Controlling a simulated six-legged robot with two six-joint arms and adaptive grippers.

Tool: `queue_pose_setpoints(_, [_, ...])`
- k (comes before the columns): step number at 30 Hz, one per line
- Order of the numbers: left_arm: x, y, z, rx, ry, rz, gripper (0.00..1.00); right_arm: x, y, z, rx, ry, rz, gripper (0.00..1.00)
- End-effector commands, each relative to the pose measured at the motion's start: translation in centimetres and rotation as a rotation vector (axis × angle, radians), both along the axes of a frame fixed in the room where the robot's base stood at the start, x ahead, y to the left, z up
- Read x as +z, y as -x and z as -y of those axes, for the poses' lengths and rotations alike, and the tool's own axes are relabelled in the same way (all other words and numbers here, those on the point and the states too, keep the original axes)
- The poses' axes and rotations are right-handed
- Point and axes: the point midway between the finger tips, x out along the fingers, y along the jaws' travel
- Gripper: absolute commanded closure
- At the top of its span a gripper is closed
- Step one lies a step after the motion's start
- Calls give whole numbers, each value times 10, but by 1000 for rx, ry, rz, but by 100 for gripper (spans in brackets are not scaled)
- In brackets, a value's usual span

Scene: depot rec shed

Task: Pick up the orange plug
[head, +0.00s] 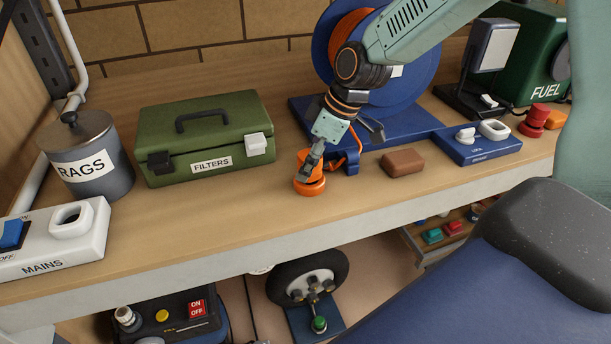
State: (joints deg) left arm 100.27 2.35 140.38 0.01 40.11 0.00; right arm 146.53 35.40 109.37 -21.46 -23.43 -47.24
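The orange plug (309,187) stands upright near the bench's front edge, at the middle of the head view. It has a wide round base, and its upper part is partly covered by my gripper. My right gripper (308,166) comes down from the upper right, with its finger end against or just in front of the plug's top. I cannot tell whether the fingers are apart or closed on the plug. My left gripper is not in view.
Behind stands a blue reel (420,62) with orange cable. A brown block (402,162) lies right of the plug, and a green filters box (237,109) stands left. A blue socket unit (487,154) is farther right. Bare bench lies around the plug's front and left.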

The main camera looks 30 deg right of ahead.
Motion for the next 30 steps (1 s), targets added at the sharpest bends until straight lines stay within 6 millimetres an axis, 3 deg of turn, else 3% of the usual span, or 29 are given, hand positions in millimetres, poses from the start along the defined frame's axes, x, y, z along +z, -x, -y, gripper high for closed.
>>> queue_pose_setpoints(3, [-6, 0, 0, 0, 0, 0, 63, -13, -5, -3, 0, 3, 0, 30])
queue_pose_setpoints(12, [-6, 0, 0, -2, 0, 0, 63, -15, -9, -4, 0, 2, 2, 30])
queue_pose_setpoints(30, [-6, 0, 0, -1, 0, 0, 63, -15, -8, -4, 0, 2, 1, 81])
